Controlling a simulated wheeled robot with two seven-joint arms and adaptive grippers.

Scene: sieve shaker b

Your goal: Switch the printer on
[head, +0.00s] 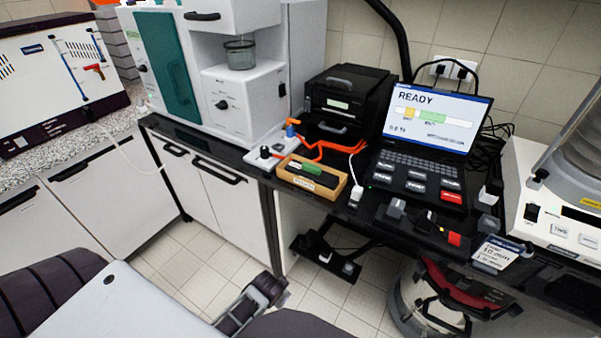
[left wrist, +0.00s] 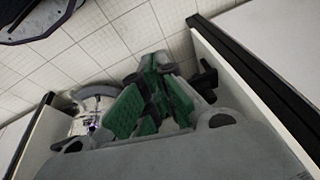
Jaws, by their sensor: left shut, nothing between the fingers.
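The printer appears to be the black boxy device (head: 345,90) at the back of the bench, left of the laptop, with a small pale panel on its front. I cannot make out a power switch on it or whether it is on. In the left wrist view my left gripper (left wrist: 150,100) has green-padded fingers closed together with nothing held. It is above the tiled floor, away from the printer, which is outside that view. My right gripper is in neither view.
The laptop (head: 430,115) reads READY. A white power strip (head: 262,160) with an orange cable lies left of a wooden tray (head: 335,191). A tall white machine (head: 240,95) stands left of the printer. Small blocks clutter the bench front. A vacuum (head: 420,300) stands below.

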